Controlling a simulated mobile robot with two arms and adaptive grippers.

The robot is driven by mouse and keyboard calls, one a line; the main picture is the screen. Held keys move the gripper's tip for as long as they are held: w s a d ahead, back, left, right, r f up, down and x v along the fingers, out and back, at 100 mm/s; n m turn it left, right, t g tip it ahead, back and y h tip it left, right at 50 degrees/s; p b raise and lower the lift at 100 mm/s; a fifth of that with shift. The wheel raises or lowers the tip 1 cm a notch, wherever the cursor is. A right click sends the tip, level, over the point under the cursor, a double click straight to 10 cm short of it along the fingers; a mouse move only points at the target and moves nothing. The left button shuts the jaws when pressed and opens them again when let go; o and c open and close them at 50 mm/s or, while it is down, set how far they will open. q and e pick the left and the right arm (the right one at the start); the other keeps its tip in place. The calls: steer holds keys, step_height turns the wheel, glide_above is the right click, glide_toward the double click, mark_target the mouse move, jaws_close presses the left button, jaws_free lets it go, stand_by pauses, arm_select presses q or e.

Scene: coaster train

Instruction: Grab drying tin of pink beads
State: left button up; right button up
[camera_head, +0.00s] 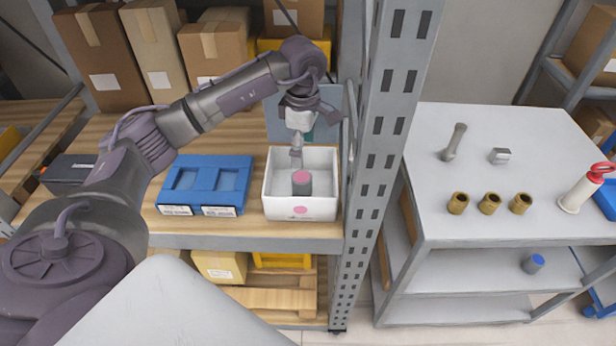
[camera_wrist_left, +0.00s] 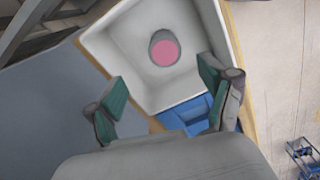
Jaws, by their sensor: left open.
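A small grey tin with a pink top (camera_head: 302,182) stands upright inside a white open bin (camera_head: 300,211) on the wooden shelf. The bin has a pink dot on its front. The tin also shows in the left wrist view (camera_wrist_left: 164,50), near the far part of the white bin (camera_wrist_left: 118,45). My left gripper (camera_head: 297,152) is over the back of the bin, above and behind the tin. In the left wrist view its green-padded fingers (camera_wrist_left: 162,92) are spread wide with nothing between them. The tin lies beyond the fingertips. My right gripper does not show.
A blue tray (camera_head: 206,183) lies left of the bin. A perforated grey post (camera_head: 375,150) stands close to its right. Cardboard boxes (camera_head: 150,55) fill the shelf's back. A grey table (camera_head: 510,210) at right holds several brass cups and other items; a blue-topped tin (camera_head: 534,263) is below.

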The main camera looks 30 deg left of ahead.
mark_target(301, 177)
arm_select(q)
steer(key=f, duration=0.3)
steer(key=s+f+p, duration=0.1)
steer(key=f, duration=0.1)
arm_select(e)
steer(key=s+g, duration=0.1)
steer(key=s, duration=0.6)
arm_select(q)
step_height(301, 177, down, 3)
steer(key=shift+w+r+p, duration=0.1)
steer(key=shift+p, duration=0.55)
step_height(301, 177, down, 3)
steer(key=shift+a+r+p, duration=0.15)
steer(key=shift+r+p, duration=0.05)
steer(key=shift+p, duration=0.3)
steer(key=shift+f, duration=0.65)
steer(key=c, duration=1.3)
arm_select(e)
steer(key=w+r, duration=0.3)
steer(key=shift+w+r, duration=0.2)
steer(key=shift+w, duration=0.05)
arm_select(q)
steer(key=shift+r, duration=0.1)
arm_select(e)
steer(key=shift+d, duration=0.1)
